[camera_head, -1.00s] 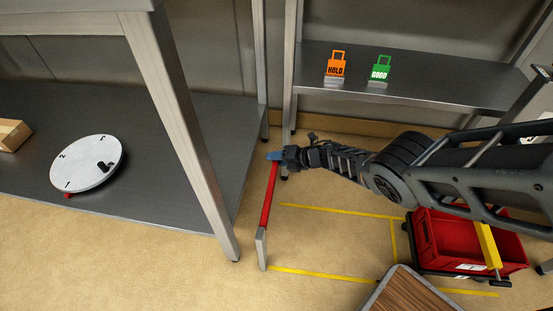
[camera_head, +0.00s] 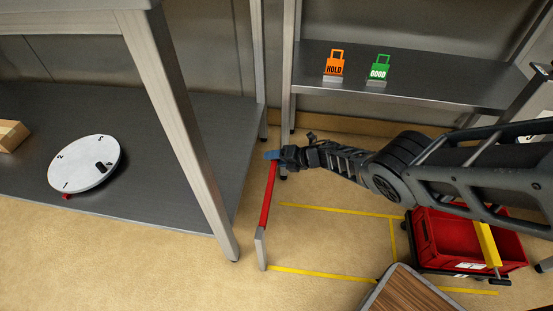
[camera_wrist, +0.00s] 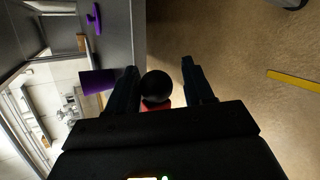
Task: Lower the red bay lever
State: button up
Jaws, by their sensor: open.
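The red bay lever (camera_head: 267,199) is a long thin red bar on a grey post beside the left steel table, in the head view. Its far end meets my gripper (camera_head: 273,155), whose blue fingertip shows there. In the wrist view, a round black knob (camera_wrist: 156,85) with a bit of red below it sits between the two dark blue fingers of my gripper (camera_wrist: 159,66). The fingers are open, with a visible gap between the knob and the right finger. The gap on the left is smaller, and I cannot tell if that finger touches.
A steel table (camera_head: 190,207) on the left bears a white numbered disc (camera_head: 84,163). A shelf (camera_head: 430,85) behind holds an orange HOLD tag (camera_head: 334,66) and a green GOOD tag (camera_head: 379,69). A red crate (camera_head: 440,240) stands right, near yellow floor lines (camera_head: 325,275).

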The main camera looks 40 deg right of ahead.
jog(key=p+v, duration=0.6)
jog(key=v, duration=0.1)
jog(key=shift+s, duration=0.35)
jog(key=shift+d+r, duration=0.1)
